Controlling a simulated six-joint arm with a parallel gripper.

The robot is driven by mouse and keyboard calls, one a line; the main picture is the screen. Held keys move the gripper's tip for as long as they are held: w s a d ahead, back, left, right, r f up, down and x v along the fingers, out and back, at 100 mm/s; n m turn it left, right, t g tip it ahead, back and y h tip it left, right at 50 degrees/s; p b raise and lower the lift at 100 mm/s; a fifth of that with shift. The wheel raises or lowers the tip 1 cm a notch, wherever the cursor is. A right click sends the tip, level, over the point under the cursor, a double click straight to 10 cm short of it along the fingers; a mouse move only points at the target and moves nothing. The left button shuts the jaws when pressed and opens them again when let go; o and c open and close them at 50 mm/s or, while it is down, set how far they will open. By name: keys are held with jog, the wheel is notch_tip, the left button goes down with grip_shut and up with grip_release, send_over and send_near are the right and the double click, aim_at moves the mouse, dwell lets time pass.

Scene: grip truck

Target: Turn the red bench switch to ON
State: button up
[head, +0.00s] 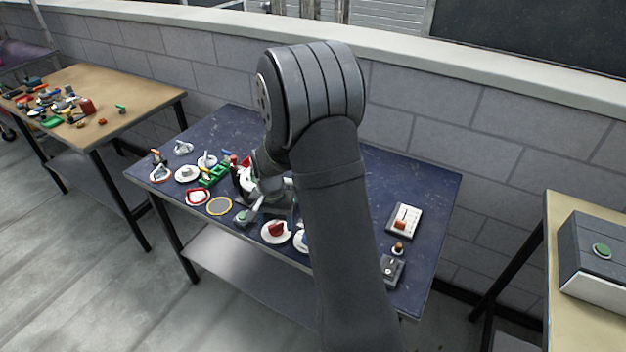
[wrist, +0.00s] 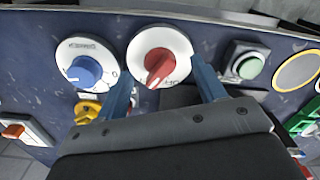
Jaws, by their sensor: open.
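The red bench switch (wrist: 158,64) is a red rotary knob on a round white plate. My gripper (wrist: 161,76) is open, with one blue finger on each side of the red knob's plate in the wrist view. Nothing is between the fingers in their grip. I cannot tell whether either finger touches the knob. In the head view my arm hides most of the gripper.
A blue knob (wrist: 85,71) on a white plate sits left of the red one in the wrist view. A green button (wrist: 247,66) in a grey box and a yellow-rimmed disc (wrist: 298,70) are to the right. A rocker switch (head: 404,221) stands at the bench's right.

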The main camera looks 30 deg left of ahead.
aim_at(276, 224)
notch_tip(276, 224, up, 17)
jog(key=n, duration=1)
notch_tip(276, 224, down, 17)
jog(key=shift+f, duration=0.1)
jog(key=c, duration=1)
jog(key=shift+m, duration=1.1)
jog(key=o, duration=1)
